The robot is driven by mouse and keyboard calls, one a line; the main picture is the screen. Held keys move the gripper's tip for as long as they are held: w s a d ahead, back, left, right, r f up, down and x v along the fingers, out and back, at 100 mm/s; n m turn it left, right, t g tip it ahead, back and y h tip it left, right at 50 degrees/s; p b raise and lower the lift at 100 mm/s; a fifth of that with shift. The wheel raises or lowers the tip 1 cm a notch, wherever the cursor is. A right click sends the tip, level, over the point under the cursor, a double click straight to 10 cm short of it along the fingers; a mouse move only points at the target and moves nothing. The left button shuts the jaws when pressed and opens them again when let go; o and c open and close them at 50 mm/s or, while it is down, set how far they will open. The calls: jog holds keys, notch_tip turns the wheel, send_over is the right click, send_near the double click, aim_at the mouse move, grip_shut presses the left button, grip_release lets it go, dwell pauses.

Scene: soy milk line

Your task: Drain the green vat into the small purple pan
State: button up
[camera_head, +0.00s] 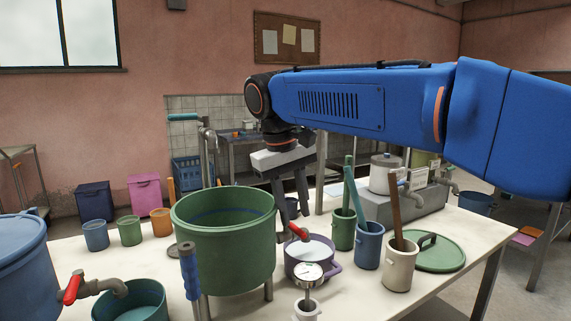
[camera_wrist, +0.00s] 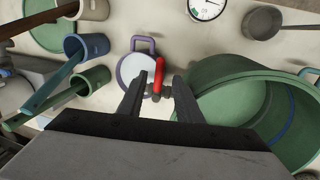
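The green vat (camera_head: 222,258) stands on legs on the white table; it also shows at the right of the wrist view (camera_wrist: 225,92). A tap with a red handle (camera_head: 298,232) is on its right side. The small purple pan (camera_head: 326,277) sits beside the vat, near the tap, and its inside looks white. In the wrist view the pan (camera_wrist: 121,79) lies partly behind my left finger. My gripper (camera_head: 294,222) points down at the tap. Its fingers are apart, with the red handle (camera_wrist: 158,76) between their tips in the wrist view (camera_wrist: 159,97). I cannot tell whether they touch it.
A dial gauge (camera_head: 308,275) stands in front of the pan. Green, blue and cream pots with long handles (camera_head: 368,246) and a green lid (camera_head: 440,254) are to the right. A blue vat (camera_head: 22,265) with its own red tap and a teal pan (camera_head: 135,298) are at left.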

notch_tip(320, 180, up, 14)
jog(key=s+a, duration=0.1)
jog(key=a, duration=0.1)
jog(key=shift+s+a+f, duration=0.15)
jog(key=shift+s+f, duration=0.05)
jog(key=s+d+f+m, duration=0.1)
jog(key=s+d+f, duration=0.1)
jog(key=d+f, duration=0.35)
jog(key=s+d+f+m+t+y, duration=0.1)
jog(key=s+d+f, duration=0.15)
jog(key=d, duration=0.65)
jog(key=s+d+f+m, duration=0.1)
jog(key=d+f, duration=0.3)
jog(key=d, duration=0.3)
jog(key=s+d+f+m+t, duration=0.1)
jog(key=s+d+f, duration=0.3)
jog(key=f, duration=0.4)
jog(key=s+d+f+m, duration=0.1)
jog(key=s+d+f, duration=0.3)
jog(key=s+f, duration=0.2)
jog(key=s+d+f+m+t, duration=0.1)
jog(key=s+d+f, duration=0.4)
jog(key=f, duration=0.4)
jog(key=shift+f+m+t+y, duration=0.3)
jog(key=shift+y, duration=0.1)
jog(key=shift+d, duration=0.1)
